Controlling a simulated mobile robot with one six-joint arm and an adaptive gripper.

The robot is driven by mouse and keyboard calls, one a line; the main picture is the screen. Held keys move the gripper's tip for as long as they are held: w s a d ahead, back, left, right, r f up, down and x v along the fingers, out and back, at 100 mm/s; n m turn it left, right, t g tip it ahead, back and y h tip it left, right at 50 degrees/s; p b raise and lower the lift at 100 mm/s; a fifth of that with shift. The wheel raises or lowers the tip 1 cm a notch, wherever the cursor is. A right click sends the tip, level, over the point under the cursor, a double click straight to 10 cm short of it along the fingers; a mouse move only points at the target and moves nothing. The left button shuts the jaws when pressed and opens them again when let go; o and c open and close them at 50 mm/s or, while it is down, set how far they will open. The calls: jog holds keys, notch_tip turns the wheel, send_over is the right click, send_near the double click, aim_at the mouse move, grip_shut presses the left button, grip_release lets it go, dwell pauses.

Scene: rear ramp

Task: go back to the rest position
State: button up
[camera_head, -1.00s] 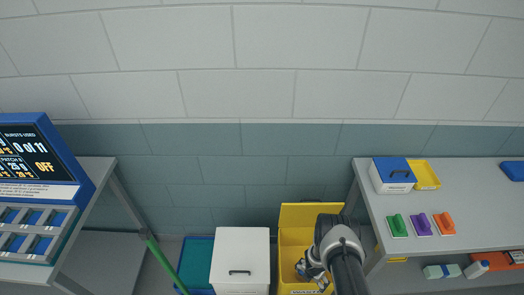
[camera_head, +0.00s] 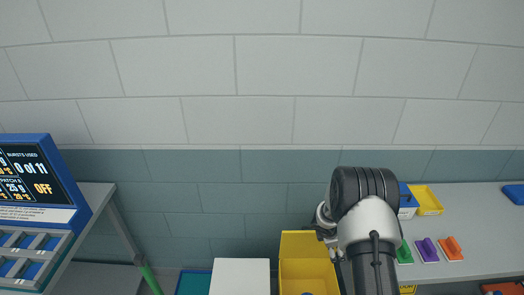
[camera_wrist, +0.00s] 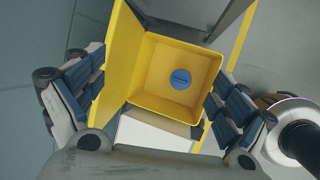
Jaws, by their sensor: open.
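My arm rises at the lower right of the head view, its wrist in front of the right bench. My gripper (camera_wrist: 155,110) shows in the wrist view with its two blue-padded fingers spread wide and nothing between them. Beyond the fingers is the open yellow bin (camera_wrist: 148,72), which also shows in the head view (camera_head: 305,250). A round blue item (camera_wrist: 180,79) lies on the bin's floor, apart from my fingers. In the head view my gripper's fingertips are mostly hidden behind my wrist.
A white box (camera_head: 240,276) stands left of the bin. The right bench (camera_head: 475,205) holds green, purple (camera_head: 427,250) and orange (camera_head: 453,248) pieces and a small yellow tray (camera_head: 428,201). A display (camera_head: 30,180) stands at the left, with a green pole (camera_head: 150,280) nearby.

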notch_tip(320, 180, up, 15)
jog(key=s+m+b, duration=0.2)
jog(key=m, duration=0.3)
jog(key=s+a+r+m+b, duration=0.25)
jog(key=s+r+m, duration=0.35)
jog(key=s+r, duration=0.6)
jog(key=s+a+r+m+y+b, duration=0.1)
jog(key=s+a, duration=0.4)
jog(key=s, duration=0.6)
jog(key=s+a+r+m+t+y+b, duration=0.1)
jog(key=s+a+m+y+b, duration=0.2)
jog(key=s, duration=0.9)
jog(key=a+m+b, duration=0.1)
jog(key=a+m, duration=0.1)
jog(key=m, duration=0.1)
jog(key=shift+s+a+r, duration=0.2)
jog(key=shift+s, duration=0.1)
